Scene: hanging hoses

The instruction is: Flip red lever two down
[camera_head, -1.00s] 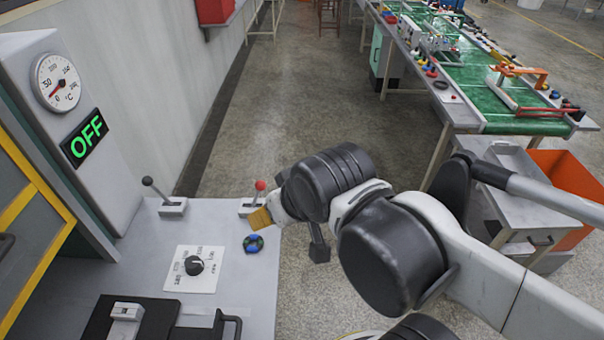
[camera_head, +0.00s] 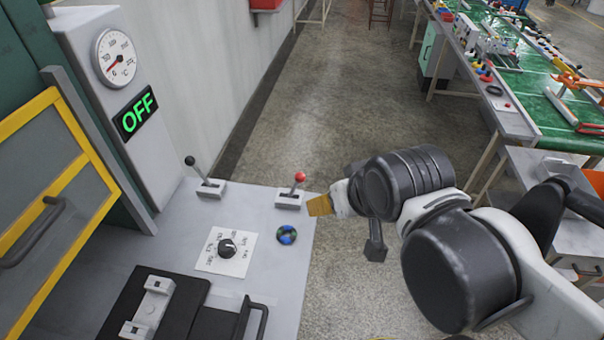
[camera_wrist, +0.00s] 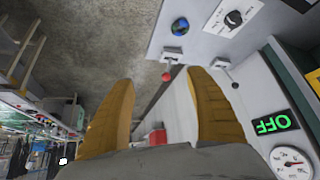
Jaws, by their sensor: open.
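The red-knobbed lever (camera_head: 299,178) stands up from a small pale base at the far right corner of the grey console, leaning slightly right. My gripper (camera_head: 319,206) is just right of this lever's base in the head view, apart from it in the picture. In the wrist view the gripper (camera_wrist: 161,88) is open, its two yellow-brown fingers spread wide with nothing held. The red knob (camera_wrist: 167,77) shows in the gap between the fingertips there, with its base beyond. I cannot tell how far the fingers are from the lever in depth.
A black-knobbed lever (camera_head: 191,162) stands to the left. A rotary dial (camera_head: 227,248) and a blue-green button (camera_head: 286,234) are nearer on the console (camera_head: 259,214). A gauge (camera_head: 115,57) and OFF display (camera_head: 135,116) are on the upright cabinet. Open floor lies right of the console.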

